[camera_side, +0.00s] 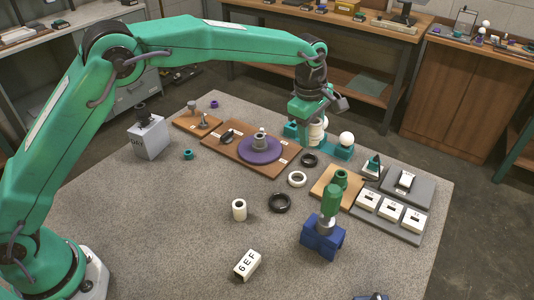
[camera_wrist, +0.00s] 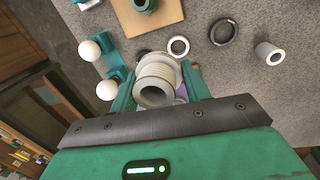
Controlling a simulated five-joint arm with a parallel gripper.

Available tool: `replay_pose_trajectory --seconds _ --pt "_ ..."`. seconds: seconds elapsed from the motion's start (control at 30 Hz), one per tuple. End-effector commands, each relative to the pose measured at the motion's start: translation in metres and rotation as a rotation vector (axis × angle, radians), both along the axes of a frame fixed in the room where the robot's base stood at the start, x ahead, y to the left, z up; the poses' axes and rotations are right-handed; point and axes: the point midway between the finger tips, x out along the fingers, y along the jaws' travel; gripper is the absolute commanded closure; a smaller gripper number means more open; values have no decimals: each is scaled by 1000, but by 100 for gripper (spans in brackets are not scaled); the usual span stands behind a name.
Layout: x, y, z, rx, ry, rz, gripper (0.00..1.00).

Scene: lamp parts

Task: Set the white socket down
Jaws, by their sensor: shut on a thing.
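My gripper (camera_side: 314,126) is at the back of the work table, beside the teal bulb stand. In the wrist view, my gripper (camera_wrist: 158,88) is shut on the white socket (camera_wrist: 155,72), a ribbed cylinder with a dark open end facing the camera. The white socket (camera_side: 315,134) is partly hidden by the gripper in the side view. I cannot tell whether its underside touches the table.
The teal stand (camera_wrist: 114,57) with white bulbs (camera_wrist: 90,51) is close beside the gripper. A brown board with a purple disc (camera_side: 262,150) lies to the left in the side view. Black and white rings (camera_side: 297,179) lie in front. Open grey table lies towards the front left.

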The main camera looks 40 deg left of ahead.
Motion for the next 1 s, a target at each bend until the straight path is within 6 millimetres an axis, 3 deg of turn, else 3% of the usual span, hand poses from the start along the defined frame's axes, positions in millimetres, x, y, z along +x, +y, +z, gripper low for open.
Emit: replay_pose_trajectory --seconds 0.1,0.47,0.7,1.0 --pt "-1 46 5 -2 1 87 80" --pt "-31 168 10 -9 3 333 80" --pt "-70 239 9 -13 5 497 80" --pt "-135 310 2 -19 8 703 80"
